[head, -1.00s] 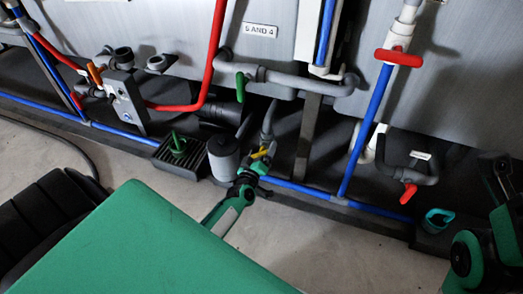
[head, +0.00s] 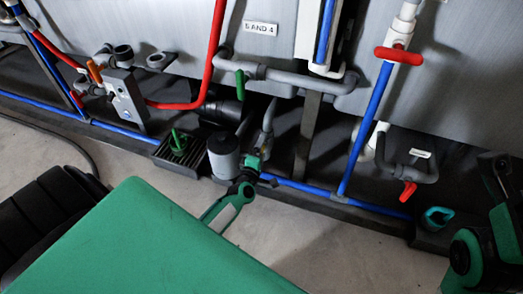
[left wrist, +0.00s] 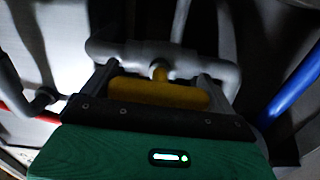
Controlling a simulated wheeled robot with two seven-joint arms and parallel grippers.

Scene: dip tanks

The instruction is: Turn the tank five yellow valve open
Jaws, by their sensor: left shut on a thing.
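The yellow valve handle (left wrist: 160,93) is a wide bar on a short yellow stem, on a grey pipe fitting. My left gripper (left wrist: 158,80) is around it, with one finger at each end of the bar, and is shut on it. In the head view my left gripper (head: 257,155) is low by the grey pipe, just right of a grey cylinder, and the handle is mostly hidden there. Part of my right arm shows at the right edge; I cannot make out its gripper.
A green valve handle (head: 240,84) hangs above left on a grey pipe. A grey cylinder (head: 223,155) and a black grated tray (head: 180,158) stand left of the gripper. A blue pipe (head: 300,187) runs low along the tanks. The floor in front is clear.

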